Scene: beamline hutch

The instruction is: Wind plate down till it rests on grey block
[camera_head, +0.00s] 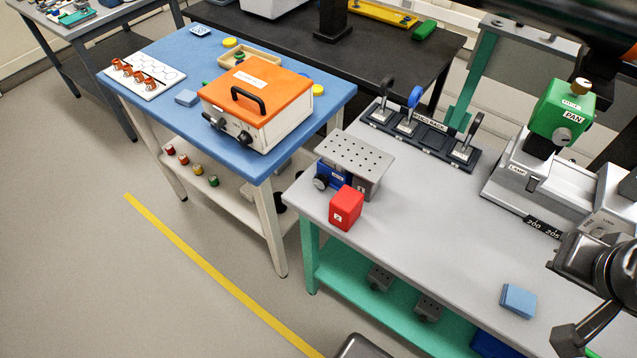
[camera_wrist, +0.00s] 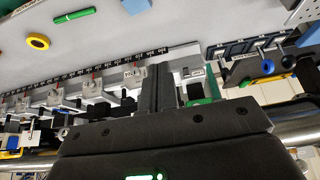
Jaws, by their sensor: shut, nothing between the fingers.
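The grey perforated plate (camera_head: 355,152) sits level on top of a small blue jack (camera_head: 332,176) near the left corner of the grey bench. A dark round knob (camera_head: 320,183) sticks out of the jack's left side. Something grey shows under the plate's right part, but I cannot tell whether it is a separate block or touches the plate. A red block (camera_head: 346,208) stands in front of the jack. My gripper (camera_head: 572,335) is at the lower right, far from the jack.
A black rack (camera_head: 420,136) with ringed holders stands behind the plate. A rail with a green PAN unit (camera_head: 562,112) is at right. A light blue pad (camera_head: 518,300) lies at the bench front. The bench middle is clear. A blue table (camera_head: 180,60) with an orange-topped box (camera_head: 258,88) is left.

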